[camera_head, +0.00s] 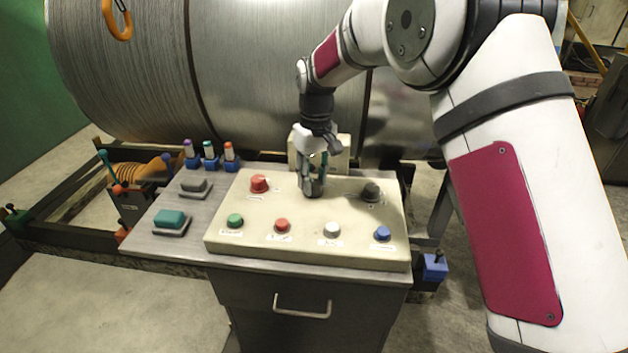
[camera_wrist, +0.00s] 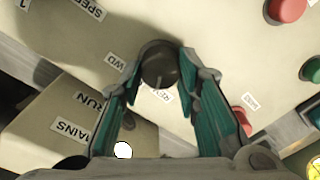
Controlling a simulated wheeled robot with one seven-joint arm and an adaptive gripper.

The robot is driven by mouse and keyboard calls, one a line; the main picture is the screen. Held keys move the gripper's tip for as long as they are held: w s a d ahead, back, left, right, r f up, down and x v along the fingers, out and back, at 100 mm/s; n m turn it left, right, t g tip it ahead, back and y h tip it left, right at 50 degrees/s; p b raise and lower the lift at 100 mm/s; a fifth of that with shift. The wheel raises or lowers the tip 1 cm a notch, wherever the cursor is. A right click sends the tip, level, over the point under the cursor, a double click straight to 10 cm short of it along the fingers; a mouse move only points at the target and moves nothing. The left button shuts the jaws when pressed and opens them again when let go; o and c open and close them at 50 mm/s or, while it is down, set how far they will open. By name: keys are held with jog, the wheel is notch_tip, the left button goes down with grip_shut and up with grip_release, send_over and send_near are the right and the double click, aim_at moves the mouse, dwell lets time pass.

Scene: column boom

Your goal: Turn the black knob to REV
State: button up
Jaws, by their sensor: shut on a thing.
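The black knob (camera_wrist: 159,66) sits between my fingertips in the wrist view, with a label ending in "WD" on its left and a partly hidden label, seemingly "REV", at its lower right. A faint pale mark shows on the knob's near side; its exact pointing is hard to tell. My gripper (camera_wrist: 162,72) points down and is shut on this knob, with teal-padded fingers on either side. In the head view my gripper (camera_head: 312,188) is at the middle of the cream control panel (camera_head: 235,205), and its fingers largely hide the knob.
Another dark knob (camera_head: 371,192) stands right of my gripper and a red mushroom button (camera_head: 260,183) stands left. Green (camera_head: 235,220), red (camera_head: 282,225), white (camera_head: 332,230) and blue (camera_head: 382,233) buttons line the front. A cream box (camera_head: 340,150) stands close behind.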

aim_at(315, 181)
jog(key=shift+n+b, duration=0.4)
jog(key=shift+n, duration=1.1)
jog(key=o, duration=1.2)
jog(key=shift+c, duration=0.2)
notch_tip(315, 181, up, 12)
jog(key=shift+w, duration=0.2)
jog(key=shift+d, duration=0.15)
